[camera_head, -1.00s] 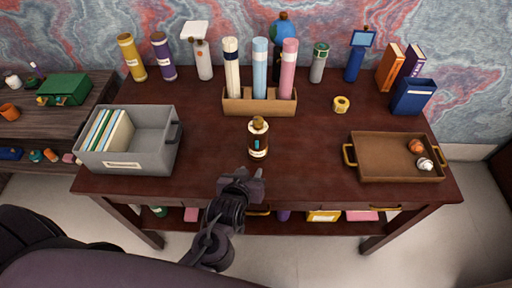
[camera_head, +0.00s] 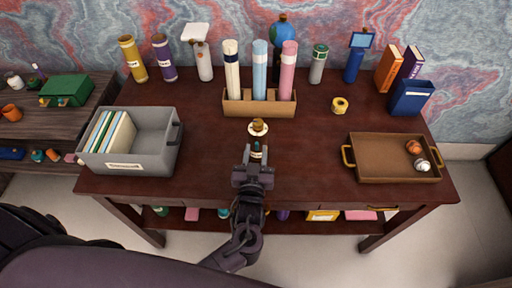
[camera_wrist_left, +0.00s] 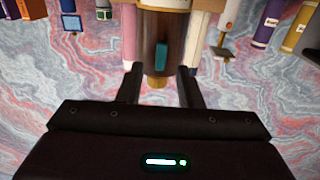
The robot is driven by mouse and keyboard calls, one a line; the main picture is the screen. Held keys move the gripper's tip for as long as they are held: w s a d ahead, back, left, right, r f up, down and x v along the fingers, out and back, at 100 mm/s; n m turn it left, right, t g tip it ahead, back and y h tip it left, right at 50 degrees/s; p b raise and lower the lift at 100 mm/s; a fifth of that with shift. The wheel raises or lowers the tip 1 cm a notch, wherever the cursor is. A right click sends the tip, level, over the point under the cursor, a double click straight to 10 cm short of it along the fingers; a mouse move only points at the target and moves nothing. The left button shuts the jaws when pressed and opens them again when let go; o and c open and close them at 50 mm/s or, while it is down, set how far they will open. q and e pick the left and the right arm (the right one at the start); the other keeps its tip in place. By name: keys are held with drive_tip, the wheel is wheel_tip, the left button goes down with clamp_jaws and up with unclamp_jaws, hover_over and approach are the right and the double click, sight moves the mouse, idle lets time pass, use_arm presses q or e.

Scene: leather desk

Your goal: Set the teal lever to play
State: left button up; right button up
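A small brown and cream device with a gold top (camera_head: 258,127) stands upright near the middle of the desk. Its teal lever (camera_wrist_left: 161,55) shows in the left wrist view on the device's dark face, upright in that picture. The word play cannot be read. My left gripper (camera_head: 256,158) is just in front of the device, covering its lower part in the head view. In the left wrist view its two fingers (camera_wrist_left: 158,70) are apart, with the lever beyond and between them; contact cannot be told. My right gripper is not in view.
Behind the device is a wooden holder (camera_head: 258,108) with three tall tubes. A grey bin (camera_head: 160,162) stands on the left and a brown tray (camera_head: 385,165) on the right. Bottles and books line the back edge. The desk (camera_head: 315,150) is clear around the device.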

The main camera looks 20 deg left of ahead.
use_arm(q)
drive_tip(key=shift+w+a, duration=0.1)
drive_tip(key=shift+w, duration=0.4)
drive_tip(key=shift+c, duration=0.3)
clamp_jaws()
